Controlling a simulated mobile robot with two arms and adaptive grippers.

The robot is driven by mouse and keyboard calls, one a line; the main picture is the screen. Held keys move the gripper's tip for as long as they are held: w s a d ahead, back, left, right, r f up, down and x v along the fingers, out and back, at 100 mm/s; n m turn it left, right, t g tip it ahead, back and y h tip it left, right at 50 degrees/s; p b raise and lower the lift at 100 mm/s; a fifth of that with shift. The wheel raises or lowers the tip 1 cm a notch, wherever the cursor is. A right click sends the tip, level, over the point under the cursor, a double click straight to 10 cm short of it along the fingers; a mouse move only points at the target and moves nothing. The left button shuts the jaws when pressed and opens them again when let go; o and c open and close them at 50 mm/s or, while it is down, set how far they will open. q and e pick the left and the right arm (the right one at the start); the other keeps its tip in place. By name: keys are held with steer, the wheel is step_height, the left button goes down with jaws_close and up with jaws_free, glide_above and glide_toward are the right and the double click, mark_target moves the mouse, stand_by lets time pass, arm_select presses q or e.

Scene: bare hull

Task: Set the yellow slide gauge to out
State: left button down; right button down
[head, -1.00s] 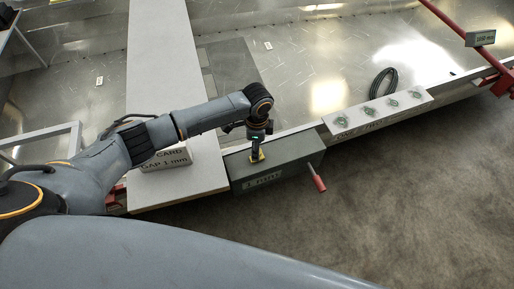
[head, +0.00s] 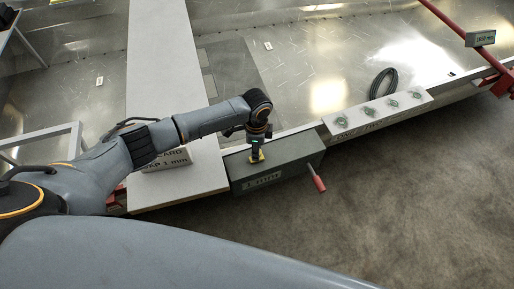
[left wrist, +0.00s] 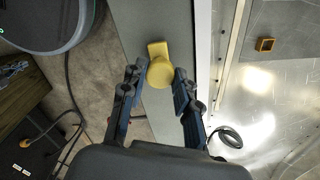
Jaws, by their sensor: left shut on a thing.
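The yellow slide gauge (head: 258,158) is a small piece with a round knob on top of the long grey-green box (head: 290,158) at the plate's front edge. In the left wrist view the round yellow knob (left wrist: 160,72) is between the two fingertips, with a flat yellow tab beyond it. My left gripper (head: 256,148) points down at the gauge and is shut on it. Any scale or marks at the gauge are hidden or too small to read. My right gripper is not in view.
A red-handled lever (head: 317,178) sticks out of the box's right end. A white strip with several fittings (head: 378,112) and a coiled black cable (head: 384,82) lie to the right. A labelled card block (head: 168,160) stands on the pale board (head: 160,60). Carpet in front is clear.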

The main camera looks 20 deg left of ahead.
arm_select(q)
steer(key=p, duration=0.4)
glide_above(239, 165)
steer(key=shift+w+d+r, duration=0.1)
steer(key=shift+d+r, duration=0.05)
steer(key=shift+d, duration=0.2)
steer(key=shift+a, duration=0.25)
steer(key=shift+f, duration=0.25)
steer(key=c, duration=1)
jaws_free()
steer(key=shift+s+a, duration=0.1)
steer(key=shift+s, duration=0.1)
steer(key=shift+r, duration=0.1)
steer(key=shift+w+r, duration=0.1)
steer(key=shift+r, duration=0.2)
step_height(239, 165, up, 11)
steer(key=shift+r, duration=0.2)
